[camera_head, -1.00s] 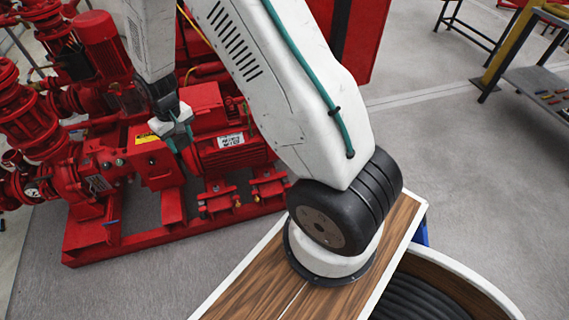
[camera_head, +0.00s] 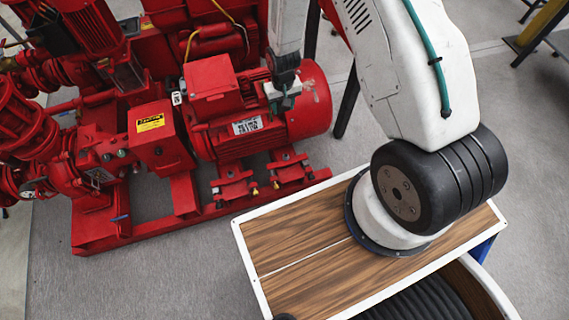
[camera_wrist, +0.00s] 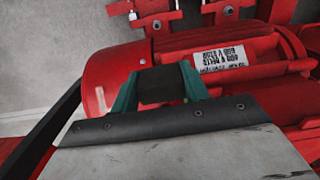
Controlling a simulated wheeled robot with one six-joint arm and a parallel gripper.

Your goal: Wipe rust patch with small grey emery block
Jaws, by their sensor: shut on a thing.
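My gripper (camera_head: 283,98) is over the right part of the red motor (camera_head: 236,146) in the head view. In the wrist view its green fingers (camera_wrist: 160,86) are shut on a dark grey block (camera_wrist: 158,86), which looks like the emery block. The block is in front of the red motor casing (camera_wrist: 108,68); whether it touches is not clear. A pale, worn-looking mark (camera_wrist: 100,98) shows on the casing left of the fingers, and in the head view at the motor's right end (camera_head: 314,92). It may be the rust patch or its edge; the block could hide more.
A white label (camera_head: 247,126) is on the motor's side. A red box with a yellow sticker (camera_head: 151,123) and red pump pipes stand to the left. My wood-topped base is at the front. Grey floor (camera_head: 340,155) lies between it and the pumpset.

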